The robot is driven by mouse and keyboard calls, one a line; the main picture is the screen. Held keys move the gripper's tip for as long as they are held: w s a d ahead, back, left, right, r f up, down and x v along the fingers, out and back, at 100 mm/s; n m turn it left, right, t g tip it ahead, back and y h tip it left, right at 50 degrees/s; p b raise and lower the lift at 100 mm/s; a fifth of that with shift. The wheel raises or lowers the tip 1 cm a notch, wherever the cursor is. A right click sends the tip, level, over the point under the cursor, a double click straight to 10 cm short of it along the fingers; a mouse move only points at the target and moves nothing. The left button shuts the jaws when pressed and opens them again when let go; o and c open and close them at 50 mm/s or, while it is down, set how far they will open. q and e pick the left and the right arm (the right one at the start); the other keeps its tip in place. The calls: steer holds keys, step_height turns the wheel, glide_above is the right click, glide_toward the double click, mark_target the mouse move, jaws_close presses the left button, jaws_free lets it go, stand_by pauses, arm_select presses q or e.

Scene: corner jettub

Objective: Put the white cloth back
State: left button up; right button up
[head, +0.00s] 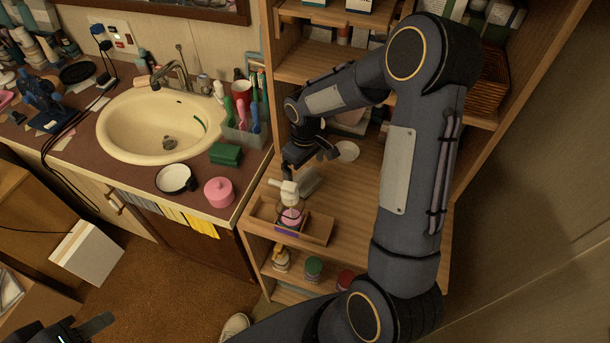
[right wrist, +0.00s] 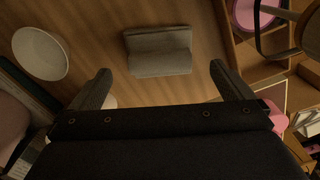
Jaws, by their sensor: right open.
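A folded cloth, greyish white in this light, lies on the wooden shelf in the head view (head: 309,183). It also shows in the right wrist view (right wrist: 158,52), beyond and between the fingertips. My right gripper (head: 308,164) is just above and behind the cloth in the head view. In the right wrist view its two fingers (right wrist: 160,75) are spread wide, with nothing between them. My left gripper (head: 85,332) is only partly in view at the lower left, away from the shelf, and its jaw state is unclear.
A white round dish (head: 347,151) lies on the same shelf, right of the gripper. A small wooden tray (head: 318,231) with a pink item stands at the shelf's front. The shelf unit's upright boards are close by. A sink (head: 150,125) is to the left.

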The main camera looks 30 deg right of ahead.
mark_target(305, 175)
step_height(305, 175, up, 7)
steer(key=shift+r, duration=0.15)
stand_by(0.5)
